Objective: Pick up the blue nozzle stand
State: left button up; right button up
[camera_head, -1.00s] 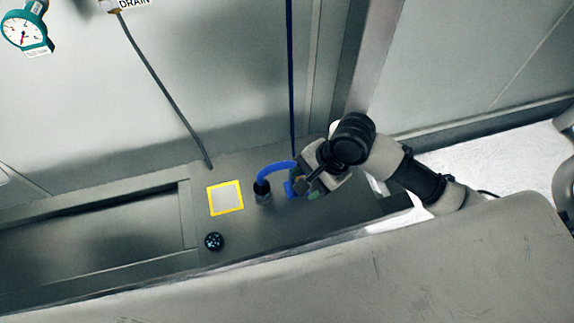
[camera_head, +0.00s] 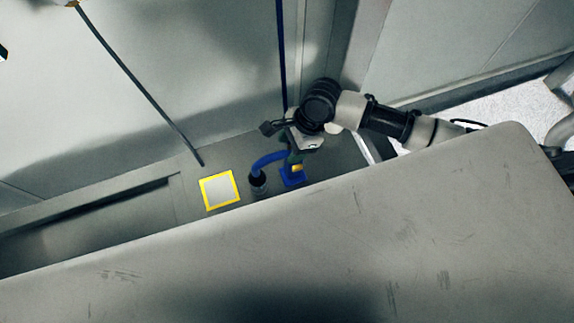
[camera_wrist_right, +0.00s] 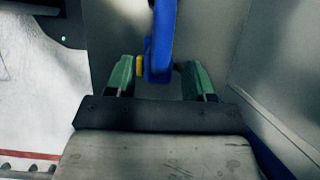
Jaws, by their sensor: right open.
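The blue nozzle stand (camera_head: 291,179) stands on the grey ledge, with its blue base showing below my right gripper (camera_head: 295,158). A blue curved hose (camera_head: 268,158) bends from beside the stand down into a dark round fitting (camera_head: 258,182). In the right wrist view, a blue upright part of the stand (camera_wrist_right: 161,40) with a small yellow piece lies between the green fingertips of my right gripper (camera_wrist_right: 160,78). The gripper is open, with gaps on both sides of the blue part. My left gripper is not in view.
A yellow-framed square (camera_head: 220,190) is on the ledge left of the hose. A large grey surface (camera_head: 330,250) fills the foreground and covers the near ledge. A metal wall (camera_head: 180,60) rises behind, with a thin dark cable (camera_head: 140,85).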

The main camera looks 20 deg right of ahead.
jog(key=shift+x, duration=1.1)
jog(key=shift+a+f, duration=0.1)
jog(key=shift+f, duration=0.2)
jog(key=shift+c, duration=0.6)
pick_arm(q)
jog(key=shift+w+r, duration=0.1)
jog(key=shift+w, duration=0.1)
pick_arm(e)
grip_shut()
